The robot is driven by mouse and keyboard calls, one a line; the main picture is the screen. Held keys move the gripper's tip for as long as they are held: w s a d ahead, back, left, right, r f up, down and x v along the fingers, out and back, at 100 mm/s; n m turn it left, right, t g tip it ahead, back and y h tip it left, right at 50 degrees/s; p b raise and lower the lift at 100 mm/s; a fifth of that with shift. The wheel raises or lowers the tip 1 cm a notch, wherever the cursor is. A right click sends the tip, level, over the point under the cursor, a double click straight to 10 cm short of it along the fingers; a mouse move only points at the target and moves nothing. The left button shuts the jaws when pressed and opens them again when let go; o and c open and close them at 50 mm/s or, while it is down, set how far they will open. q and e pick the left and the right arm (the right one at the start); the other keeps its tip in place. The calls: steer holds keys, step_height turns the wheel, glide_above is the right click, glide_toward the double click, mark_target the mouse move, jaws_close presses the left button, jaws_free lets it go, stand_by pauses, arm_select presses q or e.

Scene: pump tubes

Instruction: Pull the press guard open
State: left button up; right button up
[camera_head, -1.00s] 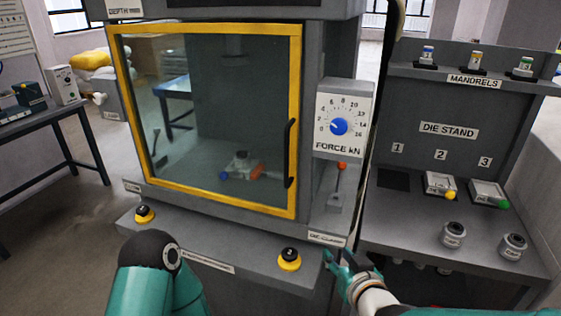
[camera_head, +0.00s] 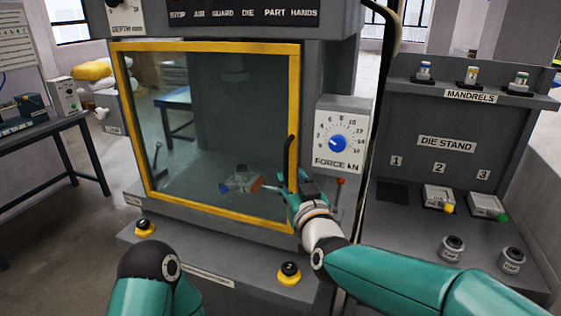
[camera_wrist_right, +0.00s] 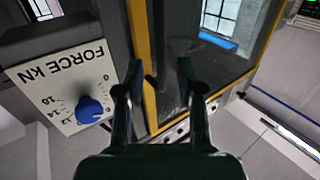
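The press guard (camera_head: 215,130) is a clear panel in a yellow frame on the front of the press, and it looks closed. Its black upright handle (camera_head: 290,155) is on the right part of the frame. My right gripper (camera_head: 297,192) is at the lower end of this handle. In the right wrist view, its two fingers (camera_wrist_right: 162,75) are apart, with the yellow frame edge (camera_wrist_right: 140,50) behind them. A dark piece, probably the handle, shows between the fingers; contact is unclear. My left arm shows at the bottom, but its gripper is out of view.
The force dial box (camera_head: 341,138) and a red-knobbed lever (camera_head: 337,190) stand just right of the handle. Two yellow-ringed black buttons, one here (camera_head: 289,273), sit on the front ledge. The die stand (camera_head: 440,150) is farther right.

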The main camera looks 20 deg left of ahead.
mark_target(287, 170)
steer(key=shift+p+x, duration=0.7)
steer(key=shift+x, duration=2)
jaws_close()
